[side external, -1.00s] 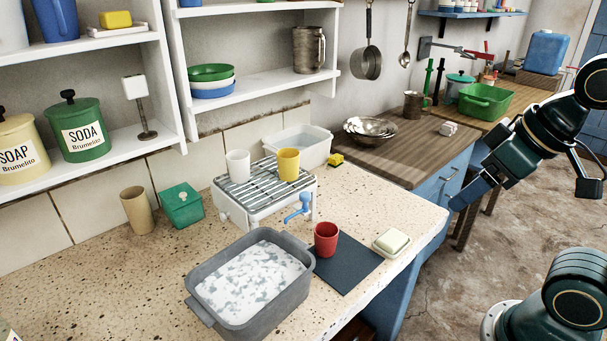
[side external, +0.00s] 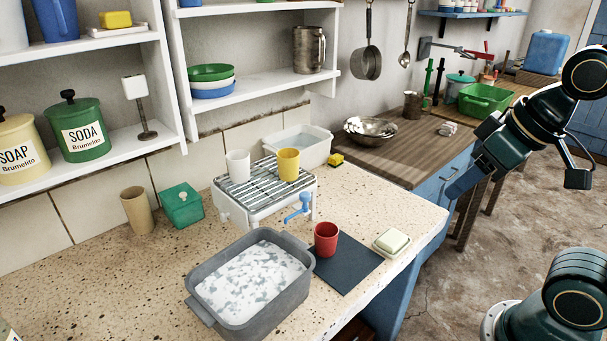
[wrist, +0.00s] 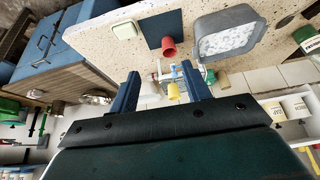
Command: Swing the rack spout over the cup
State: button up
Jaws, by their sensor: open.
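The white dish rack (side external: 235,203) stands on the speckled counter, with a blue spout (side external: 298,207) at its front right corner. A red cup (side external: 326,240) stands upright on a dark mat (side external: 347,264), to the right of and nearer than the spout, apart from it. The red cup also shows in the wrist view (wrist: 169,47). A white cup (side external: 238,166) and a yellow cup (side external: 288,164) stand on the rack. My gripper (side external: 456,190) is open and empty, well to the right of the rack. In the wrist view its fingers (wrist: 160,73) partly hide the rack.
A grey tub (side external: 209,309) of sudsy water stands left of the mat. A soap dish (side external: 391,242) sits right of the mat.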

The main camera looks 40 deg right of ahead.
jog(key=w+r+m, duration=0.1)
jog(key=w+r, duration=0.1)
jog(key=w, duration=0.6)
jog(key=m+g+h, duration=0.1)
jog(key=m+h, duration=0.1)
jog(key=m, duration=0.1)
send_over(306, 194)
jog(key=s+a, duration=0.3)
jog(key=s, duration=0.2)
notch_tip(306, 194, down, 9)
jog(key=shift+s+d+r, duration=0.15)
jog(key=shift+d+r, duration=0.05)
jog(key=shift+d, duration=0.05)
jog(key=shift+f+g, duration=0.1)
jog(key=shift+g, duration=0.2)
jog(key=x, duration=1.3)
jog(key=shift+f, duration=0.25)
jog(key=c, duration=1)
